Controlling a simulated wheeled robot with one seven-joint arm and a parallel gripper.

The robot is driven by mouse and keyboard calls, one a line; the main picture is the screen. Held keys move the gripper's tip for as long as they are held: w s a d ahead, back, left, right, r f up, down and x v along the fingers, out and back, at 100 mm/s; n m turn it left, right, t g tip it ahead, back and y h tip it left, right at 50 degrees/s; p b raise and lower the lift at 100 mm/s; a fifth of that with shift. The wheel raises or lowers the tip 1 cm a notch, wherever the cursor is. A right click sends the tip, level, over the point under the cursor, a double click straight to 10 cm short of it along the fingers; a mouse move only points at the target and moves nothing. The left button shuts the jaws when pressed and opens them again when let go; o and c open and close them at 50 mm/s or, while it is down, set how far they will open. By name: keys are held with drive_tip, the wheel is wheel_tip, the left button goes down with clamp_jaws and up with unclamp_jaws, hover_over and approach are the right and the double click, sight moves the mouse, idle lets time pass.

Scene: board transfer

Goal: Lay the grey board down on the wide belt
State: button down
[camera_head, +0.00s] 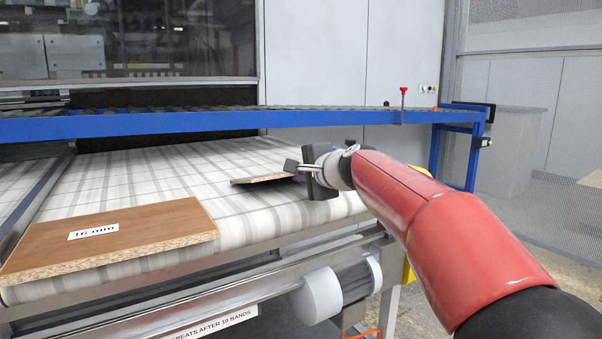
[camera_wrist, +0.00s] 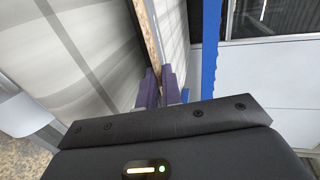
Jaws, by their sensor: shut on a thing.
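The wide belt (camera_head: 170,178) is pale with a grey plaid pattern and fills the middle of the head view; it also shows in the wrist view (camera_wrist: 75,45). My gripper (camera_head: 295,168) is over the belt's right part. In the wrist view its purple fingers (camera_wrist: 158,86) are shut on a board (camera_wrist: 152,35), seen edge-on with a tan chipboard edge. In the head view this board (camera_head: 262,179) is a thin dark and brown sliver left of my gripper, partly hidden by it. I cannot tell its face colour, or whether it touches the belt.
A brown board (camera_head: 140,232) labelled "16 mm" lies flat on the belt's near left part. A blue rail (camera_head: 200,125) crosses above the belt's far side. A motor (camera_head: 335,290) hangs below the near edge. The belt between the two boards is clear.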

drive_tip(key=shift+f+b, duration=0.25)
drive_tip(key=shift+b, duration=0.1)
idle(0.3)
drive_tip(key=c, duration=1.5)
unclamp_jaws()
drive_tip(key=shift+o, duration=0.3)
drive_tip(key=shift+d+r+p, duration=0.1)
drive_tip(key=shift+r+p, duration=0.1)
drive_tip(key=shift+p, duration=0.25)
